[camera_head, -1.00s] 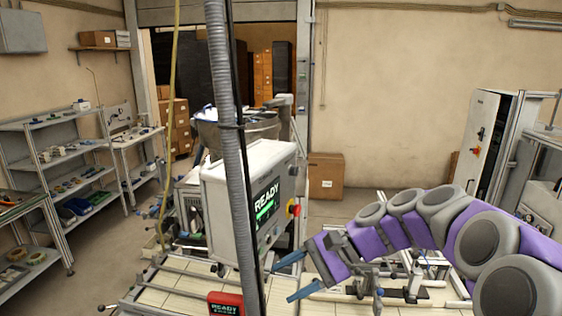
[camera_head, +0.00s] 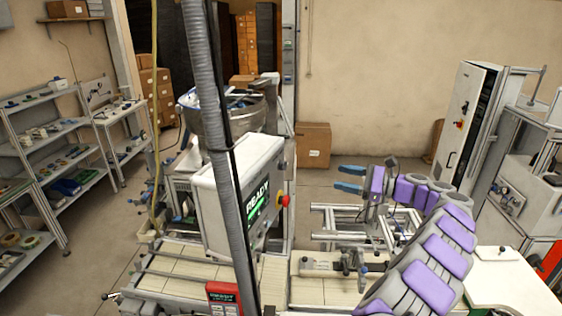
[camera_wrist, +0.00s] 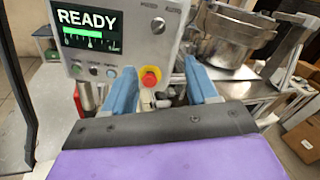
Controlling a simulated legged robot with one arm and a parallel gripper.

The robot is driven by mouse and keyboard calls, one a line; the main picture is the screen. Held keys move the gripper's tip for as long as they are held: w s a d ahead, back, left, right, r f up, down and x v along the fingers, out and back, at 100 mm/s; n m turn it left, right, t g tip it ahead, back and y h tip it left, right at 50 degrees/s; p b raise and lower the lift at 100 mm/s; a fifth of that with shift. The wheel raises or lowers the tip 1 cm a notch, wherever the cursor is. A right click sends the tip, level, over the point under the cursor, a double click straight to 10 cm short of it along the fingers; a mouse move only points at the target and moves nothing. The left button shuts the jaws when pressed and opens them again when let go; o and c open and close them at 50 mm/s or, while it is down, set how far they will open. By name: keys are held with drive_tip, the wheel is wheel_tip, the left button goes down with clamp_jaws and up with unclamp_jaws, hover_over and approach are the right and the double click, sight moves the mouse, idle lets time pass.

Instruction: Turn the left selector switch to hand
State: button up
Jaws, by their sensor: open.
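A light grey control box (camera_head: 222,205) with a green-lit READY display (camera_head: 256,202) stands left of my gripper (camera_head: 337,177) in the head view. My gripper is open and empty, its two blue fingers pointing left, apart from the box. In the wrist view the fingers of my gripper (camera_wrist: 158,66) point toward the panel (camera_wrist: 138,42). A row of small round controls (camera_wrist: 93,71) sits under the display (camera_wrist: 90,30), and a dark round knob (camera_wrist: 157,24) is higher up. The picture does not make clear which control is the left selector switch; its setting is unreadable.
A red emergency stop on yellow (camera_wrist: 150,79) is at the panel's lower corner, between the fingers in the picture. A metal bowl (camera_wrist: 228,40) stands behind. A grey hose (camera_head: 208,95) crosses in front of the box. A cardboard carton (camera_head: 313,146) sits on the floor behind.

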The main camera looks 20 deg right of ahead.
sight(283, 166)
drive_tip(key=p+x, duration=0.2)
drive_tip(key=x, duration=1.5)
drive_tip(key=shift+a, duration=0.45)
drive_tip(key=shift+w, duration=0.1)
drive_tip(key=c, duration=1.1)
